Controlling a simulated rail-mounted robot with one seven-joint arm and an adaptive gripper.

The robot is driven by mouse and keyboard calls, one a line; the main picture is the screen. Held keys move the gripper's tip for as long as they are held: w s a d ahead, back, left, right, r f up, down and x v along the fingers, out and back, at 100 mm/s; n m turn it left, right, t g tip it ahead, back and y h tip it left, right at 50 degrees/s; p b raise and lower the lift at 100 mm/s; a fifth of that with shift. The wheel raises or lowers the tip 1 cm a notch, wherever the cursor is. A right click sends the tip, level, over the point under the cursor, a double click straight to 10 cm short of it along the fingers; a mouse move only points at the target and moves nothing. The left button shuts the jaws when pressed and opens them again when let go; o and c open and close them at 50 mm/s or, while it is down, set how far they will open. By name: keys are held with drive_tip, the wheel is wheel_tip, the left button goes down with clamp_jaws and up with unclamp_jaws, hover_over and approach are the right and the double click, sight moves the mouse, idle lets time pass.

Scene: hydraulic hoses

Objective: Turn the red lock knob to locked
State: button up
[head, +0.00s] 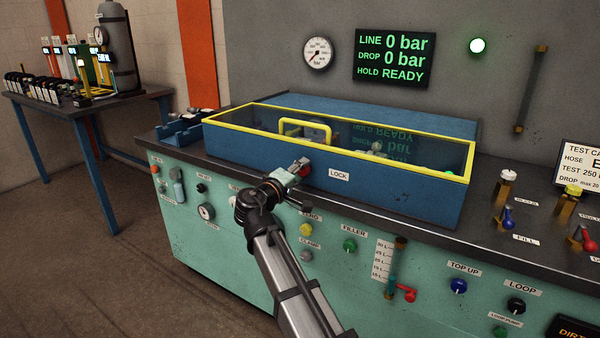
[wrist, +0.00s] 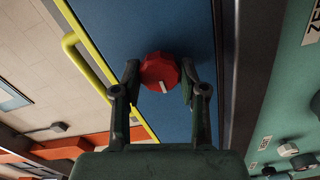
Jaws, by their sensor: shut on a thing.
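The red lock knob (head: 304,166) sits on the blue front wall of the test box, left of the LOCK label (head: 339,175). In the wrist view the knob (wrist: 160,72) is a faceted red disc, and its white mark points toward the bottom of the picture. My gripper (head: 297,172) reaches it from the front, and its two fingers (wrist: 159,78) stand on either side of the knob, shut on it. In the head view the gripper hides part of the knob. The box's yellow-framed clear lid (head: 440,175) is down.
A yellow handle (head: 305,124) stands on the lid just above the knob. The green bench front (head: 225,255) below carries gauges, knobs and valves. The wall display (head: 394,58) reads 0 bar and READY. A side table (head: 25,104) stands at the left.

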drive_tip(key=o, duration=1.1)
drive_tip(key=shift+o, duration=0.2)
drive_tip(key=shift+s, duration=0.1)
drive_tip(key=v, duration=1.1)
drive_tip(key=shift+s+a, duration=0.25)
drive_tip(key=shift+s, duration=0.05)
